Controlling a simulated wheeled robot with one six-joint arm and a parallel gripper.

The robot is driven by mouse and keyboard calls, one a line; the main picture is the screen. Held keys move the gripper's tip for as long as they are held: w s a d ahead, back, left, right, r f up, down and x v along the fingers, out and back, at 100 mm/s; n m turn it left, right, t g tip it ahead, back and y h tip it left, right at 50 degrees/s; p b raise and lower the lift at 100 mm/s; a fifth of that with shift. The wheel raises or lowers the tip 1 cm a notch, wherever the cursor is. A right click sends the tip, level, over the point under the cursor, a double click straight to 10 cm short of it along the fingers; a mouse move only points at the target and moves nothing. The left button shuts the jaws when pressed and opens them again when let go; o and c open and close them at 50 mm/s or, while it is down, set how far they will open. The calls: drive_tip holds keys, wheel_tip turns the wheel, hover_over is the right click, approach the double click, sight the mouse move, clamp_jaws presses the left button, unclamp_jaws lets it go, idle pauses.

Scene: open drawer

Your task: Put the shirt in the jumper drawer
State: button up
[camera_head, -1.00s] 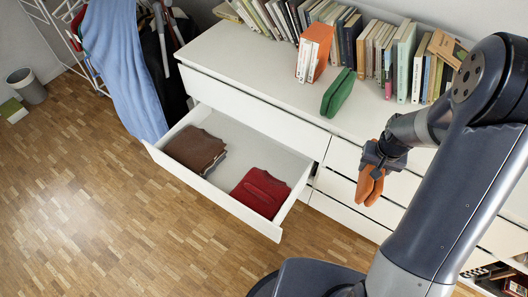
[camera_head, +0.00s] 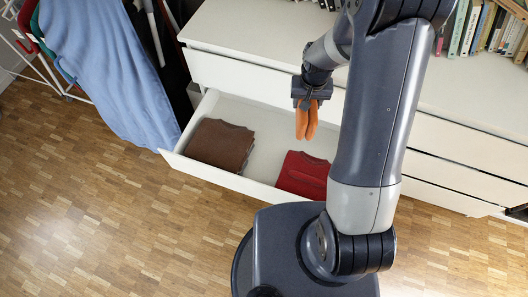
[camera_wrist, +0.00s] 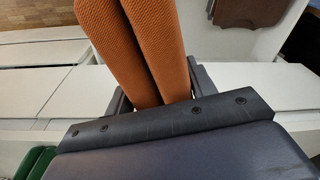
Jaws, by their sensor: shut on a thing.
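My gripper (camera_head: 312,98) is shut on an orange folded shirt (camera_head: 306,122), which hangs down from the jaws. In the wrist view the orange shirt (camera_wrist: 145,50) fills the middle, pinched by its fold. The open drawer (camera_head: 228,180) of the white dresser lies below and to the left of the gripper. It holds a folded brown jumper (camera_head: 220,145) at its left and a folded red jumper (camera_head: 303,175) at its right. The shirt is held above the drawer's back right part, apart from the jumpers. My arm hides the drawer's right end.
The white dresser top (camera_head: 250,30) is behind the drawer, with books (camera_head: 490,30) at the right. A clothes rack with a blue garment (camera_head: 110,70) stands close to the drawer's left.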

drive_tip(key=a+f+m+b, duration=0.1)
drive_tip(key=a+f+b, duration=0.3)
drive_tip(key=f+b, duration=0.6)
drive_tip(key=a+f+m+b, duration=0.1)
drive_tip(key=a+f+b, duration=0.3)
drive_tip(key=f+b, duration=0.7)
drive_tip(key=a+f+m+b, duration=0.1)
drive_tip(key=a+f+b, duration=0.3)
drive_tip(key=f+b, duration=0.7)
wheel_tip(320, 180, down, 6)
drive_tip(key=shift+s+a+r, duration=0.1)
drive_tip(key=shift+s+a, duration=0.05)
drive_tip(key=shift+b, duration=0.3)
drive_tip(key=shift+f, duration=0.2)
drive_tip(key=o, duration=1.1)
drive_tip(key=shift+o, duration=0.2)
wheel_tip(320, 180, up, 12)
drive_tip(key=s+p, duration=0.1)
drive_tip(key=p, duration=0.3)
drive_tip(key=shift+s+a+r+p, duration=0.2)
drive_tip(key=shift+a+p, duration=0.05)
drive_tip(key=shift+p, duration=0.1)
